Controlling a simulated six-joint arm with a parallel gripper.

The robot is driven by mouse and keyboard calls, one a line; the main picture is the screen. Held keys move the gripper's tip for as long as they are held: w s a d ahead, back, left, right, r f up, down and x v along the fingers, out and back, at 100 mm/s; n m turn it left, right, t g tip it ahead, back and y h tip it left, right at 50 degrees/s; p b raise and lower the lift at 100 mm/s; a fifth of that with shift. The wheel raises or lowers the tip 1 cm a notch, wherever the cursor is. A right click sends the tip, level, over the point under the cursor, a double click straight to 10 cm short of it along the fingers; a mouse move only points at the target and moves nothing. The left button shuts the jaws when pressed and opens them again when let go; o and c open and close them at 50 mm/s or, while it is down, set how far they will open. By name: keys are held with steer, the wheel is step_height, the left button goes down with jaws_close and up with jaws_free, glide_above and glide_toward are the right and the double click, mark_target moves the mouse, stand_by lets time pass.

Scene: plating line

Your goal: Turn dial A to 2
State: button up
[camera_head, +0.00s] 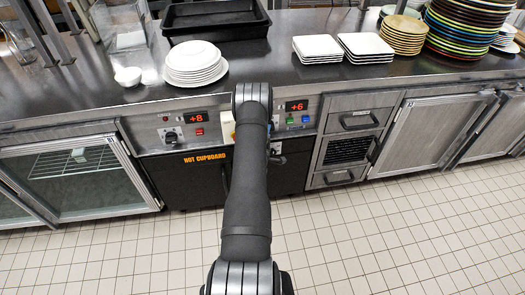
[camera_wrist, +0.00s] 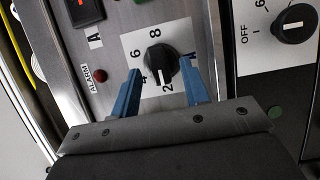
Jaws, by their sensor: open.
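Dial A (camera_wrist: 160,62) is a round black knob on a white scale printed with numbers, beside a letter A label, in the wrist view. Its white mark points toward the bottom of the picture, between 4 and 2 and nearer 2. My gripper (camera_wrist: 160,66) is open, with one blue finger on each side of the knob. Whether the fingers touch it I cannot tell. In the head view my arm hides most of my gripper and the panel behind it.
Another dial (camera_wrist: 295,23) marked OFF is on the right in the wrist view, and a red alarm lamp (camera_wrist: 99,75) is on the left. In the head view, stacked white plates (camera_head: 195,65) and square plates (camera_head: 318,47) stand on the steel counter (camera_head: 265,70).

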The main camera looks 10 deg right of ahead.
steer(key=v, duration=1.5)
steer(key=shift+s, duration=0.25)
steer(key=shift+w, duration=0.1)
steer(key=x, duration=1.7)
steer(key=shift+w, duration=0.2)
steer(key=shift+s, duration=0.15)
steer(key=shift+d+r+m+g+y, duration=0.1)
steer(key=shift+m+g+y, duration=0.45)
steer(key=shift+m, duration=0.9)
steer(key=shift+r+m+g+y, duration=0.1)
steer(key=shift+m+g+y, duration=0.2)
steer(key=shift+m+y, duration=0.75)
steer(key=shift+d+r+m+g+y, duration=0.15)
steer(key=shift+m+g, duration=0.3)
steer(key=shift+m, duration=1.35)
steer(key=shift+a, duration=0.1)
